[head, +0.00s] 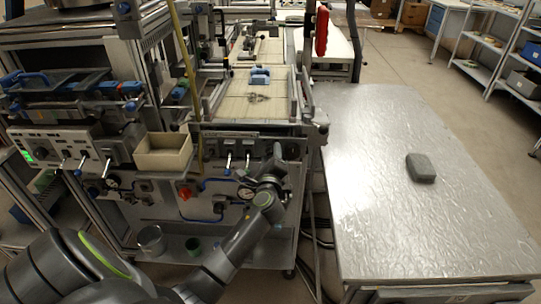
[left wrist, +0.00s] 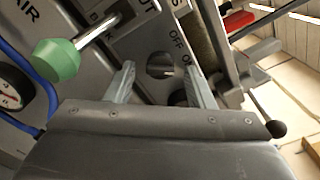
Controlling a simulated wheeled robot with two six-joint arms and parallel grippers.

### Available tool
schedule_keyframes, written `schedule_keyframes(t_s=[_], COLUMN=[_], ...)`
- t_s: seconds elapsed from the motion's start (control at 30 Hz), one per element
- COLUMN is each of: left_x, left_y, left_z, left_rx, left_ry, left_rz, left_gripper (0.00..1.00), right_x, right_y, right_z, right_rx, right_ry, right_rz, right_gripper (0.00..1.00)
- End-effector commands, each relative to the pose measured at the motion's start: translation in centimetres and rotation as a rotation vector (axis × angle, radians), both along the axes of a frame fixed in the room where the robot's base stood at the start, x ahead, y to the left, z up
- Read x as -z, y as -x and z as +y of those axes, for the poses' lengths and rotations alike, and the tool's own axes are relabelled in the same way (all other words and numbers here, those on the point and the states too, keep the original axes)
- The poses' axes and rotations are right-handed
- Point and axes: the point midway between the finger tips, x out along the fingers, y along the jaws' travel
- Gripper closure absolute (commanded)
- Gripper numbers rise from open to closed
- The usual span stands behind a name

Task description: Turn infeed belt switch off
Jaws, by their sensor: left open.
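A dark round switch knob (left wrist: 161,65) sits on the grey control panel in the left wrist view, with OFF and ON lettering beside it. Which label the knob points to is too small to tell. My left gripper (left wrist: 159,68) is open, its two fingers on either side of the knob in the picture; I cannot tell whether they touch it. In the head view my left gripper (head: 275,165) is in front of the right end of the panel and hides the switch. My right gripper is not in view.
A metal lever with a green knob (left wrist: 57,60) and a pressure gauge (left wrist: 14,92) are left of my fingers. A red knob (head: 185,192) and a beige bin (head: 163,152) are farther left on the machine. A steel table (head: 385,215) bearing a grey block (head: 420,168) stands right.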

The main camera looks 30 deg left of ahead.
Motion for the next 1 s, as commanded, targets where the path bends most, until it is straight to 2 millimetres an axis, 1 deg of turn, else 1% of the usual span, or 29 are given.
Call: schedule_keyframes(t_s=[0.03, 0.07, 0.37, 0.67, 0.87, 1.0], left_x=[0.0, 0.0, 0.0, 0.1, 0.1, 0.2], left_y=[0.0, 0.0, 0.0, 0.0, 0.0, 0.0], left_z=[0.0, 0.0, 0.0, 0.0, 0.0, 0.0], left_rx=[0.000, 0.000, 0.000, 0.000, -0.001, 0.000], left_ry=[0.000, 0.000, 0.000, 0.028, 0.117, 0.215], left_rz=[0.000, 0.000, 0.000, -0.019, -0.074, -0.134], left_gripper=[0.51, 0.55, 0.94, 0.95, 0.95, 0.95], right_x=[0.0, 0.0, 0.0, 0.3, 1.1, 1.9], right_y=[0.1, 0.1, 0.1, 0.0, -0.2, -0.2], right_z=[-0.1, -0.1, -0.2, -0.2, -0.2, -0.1], right_rx=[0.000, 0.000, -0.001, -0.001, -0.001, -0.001], right_ry=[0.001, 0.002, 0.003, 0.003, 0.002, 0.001], right_rz=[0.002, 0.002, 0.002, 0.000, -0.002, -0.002], right_gripper=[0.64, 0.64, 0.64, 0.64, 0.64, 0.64])
